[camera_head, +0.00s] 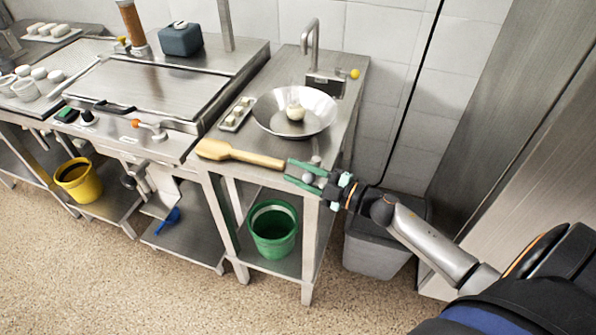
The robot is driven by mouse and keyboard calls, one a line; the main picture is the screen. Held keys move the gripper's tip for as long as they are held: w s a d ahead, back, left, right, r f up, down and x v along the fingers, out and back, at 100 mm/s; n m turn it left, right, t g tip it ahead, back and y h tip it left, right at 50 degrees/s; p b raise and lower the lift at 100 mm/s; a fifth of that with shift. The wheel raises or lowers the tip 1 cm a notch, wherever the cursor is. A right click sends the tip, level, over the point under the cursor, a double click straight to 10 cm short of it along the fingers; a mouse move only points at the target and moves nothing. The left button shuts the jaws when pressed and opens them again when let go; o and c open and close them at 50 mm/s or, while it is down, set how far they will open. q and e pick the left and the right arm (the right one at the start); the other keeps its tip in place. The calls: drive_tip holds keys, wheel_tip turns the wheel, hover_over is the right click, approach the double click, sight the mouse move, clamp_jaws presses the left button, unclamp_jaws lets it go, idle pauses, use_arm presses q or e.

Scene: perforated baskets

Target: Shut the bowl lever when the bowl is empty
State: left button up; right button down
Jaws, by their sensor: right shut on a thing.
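A wide metal bowl (270,108) sits on the steel bench in front of the tap. A whitish rounded thing (295,110) lies in it, so the bowl is not empty. A small lever with a yellow knob (355,73) sticks out at the right of a metal box behind the bowl; I cannot tell if it is the bowl lever. My right gripper (287,169), with green fingers, is at the bench's front edge, shut on the handle end of a wooden paddle (235,154). The paddle points left toward the griddle's corner. My left gripper is out of view.
A small tray (237,114) of pale pieces lies left of the bowl. A griddle (145,85) with an orange-tipped lever (146,124) stands further left. A green bucket (273,230) is on the shelf below. A grey bin (377,250) stands right of the bench.

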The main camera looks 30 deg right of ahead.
drive_tip(key=shift+w+r+m+t+h+p, duration=0.25)
drive_tip(key=shift+m+t+h+p, duration=0.15)
drive_tip(key=shift+m+h+p, duration=0.4)
drive_tip(key=shift+w+f+m+t+h, duration=0.15)
drive_tip(key=shift+w+m+t+h, duration=0.15)
drive_tip(key=shift+h, duration=0.4)
drive_tip(key=shift+w+f+m+t+h, duration=0.15)
drive_tip(key=shift+m+h, duration=0.25)
drive_tip(key=shift+h, duration=0.3)
drive_tip(key=c, duration=0.5)
unclamp_jaws()
drive_tip(key=shift+c, duration=0.2)
drive_tip(key=shift+s, duration=0.1)
drive_tip(key=b+v, duration=0.1)
drive_tip(key=v, duration=1.1)
drive_tip(key=shift+s, duration=0.2)
